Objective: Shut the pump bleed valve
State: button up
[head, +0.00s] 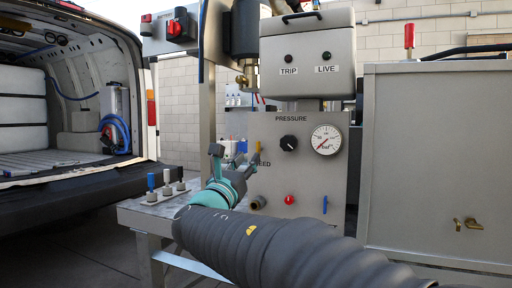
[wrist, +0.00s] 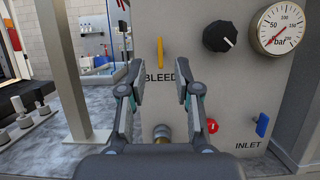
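The bleed valve's yellow lever (wrist: 160,50) stands upright on the grey panel, just above the BLEED lettering in the wrist view. In the head view the lever (head: 258,147) shows just right of my gripper. My gripper (wrist: 161,84) is open and empty, its two fingers apart. In the wrist view the lever appears beyond and a little above the gap between the fingertips, apart from both. The valve body behind the lever is not clear. A brass fitting (wrist: 162,133) sits below the lever on the panel.
The panel also carries a black knob (wrist: 219,33), a pressure gauge (head: 326,140), a red button (head: 289,199) and a blue INLET lever (wrist: 262,125). A metal bench (head: 150,214) with several small valves stands left. A grey cabinet (head: 436,150) stands right, a van left.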

aim_at(257, 147)
jog(key=x, duration=0.7)
jog(key=shift+p, duration=0.35)
grip_shut()
